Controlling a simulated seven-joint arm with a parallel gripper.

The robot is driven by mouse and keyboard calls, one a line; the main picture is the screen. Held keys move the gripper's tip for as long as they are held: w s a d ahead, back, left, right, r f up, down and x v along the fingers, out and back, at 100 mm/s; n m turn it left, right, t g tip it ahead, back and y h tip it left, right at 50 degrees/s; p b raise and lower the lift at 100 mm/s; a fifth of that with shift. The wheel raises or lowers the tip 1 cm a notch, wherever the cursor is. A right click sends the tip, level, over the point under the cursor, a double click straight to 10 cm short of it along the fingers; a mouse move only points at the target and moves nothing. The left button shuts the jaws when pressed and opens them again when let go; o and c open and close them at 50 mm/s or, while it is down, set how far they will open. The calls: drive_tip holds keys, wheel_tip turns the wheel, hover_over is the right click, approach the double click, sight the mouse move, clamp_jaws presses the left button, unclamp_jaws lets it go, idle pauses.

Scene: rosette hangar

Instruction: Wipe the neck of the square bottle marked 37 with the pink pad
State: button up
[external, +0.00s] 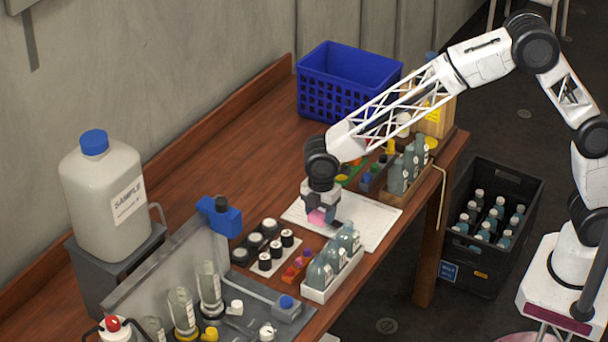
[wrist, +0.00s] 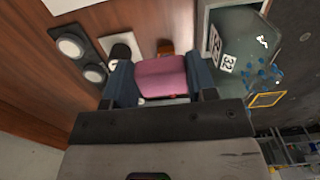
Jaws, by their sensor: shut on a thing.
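My gripper (external: 322,214) is over the white sheet (external: 362,224) on the bench, pointing down. It is shut on the pink pad (external: 316,218). In the wrist view the pink pad (wrist: 160,74) sits between the two blue fingers of my gripper (wrist: 161,82). Square bottles (external: 330,262) stand in a white tray just in front of the gripper. A bottle with labels reading 32 (wrist: 240,48) shows at the right of the wrist view, apart from the pad. I cannot read a 37 on any bottle.
Black jars with white lids (external: 265,238) stand left of the gripper, near small orange blocks (external: 296,267). More bottles (external: 408,168) stand in a wooden tray behind right. A blue basket (external: 345,82) is at the back. A bottle rack and large jug (external: 103,195) fill the left.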

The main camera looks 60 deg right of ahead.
drive_tip(key=shift+s, duration=0.1)
drive_tip(key=s+a+r, duration=0.2)
drive_tip(key=s, duration=0.1)
drive_tip(key=s+a+r, duration=0.2)
drive_tip(key=s+r, duration=0.1)
drive_tip(key=s+a+r, duration=0.3)
drive_tip(key=shift+a, duration=0.1)
drive_tip(key=shift+f, duration=0.25)
idle(0.4)
drive_tip(key=shift+f, duration=1.5)
drive_tip(key=shift+f, duration=0.55)
idle(2.5)
drive_tip(key=shift+s, duration=0.4)
idle(0.3)
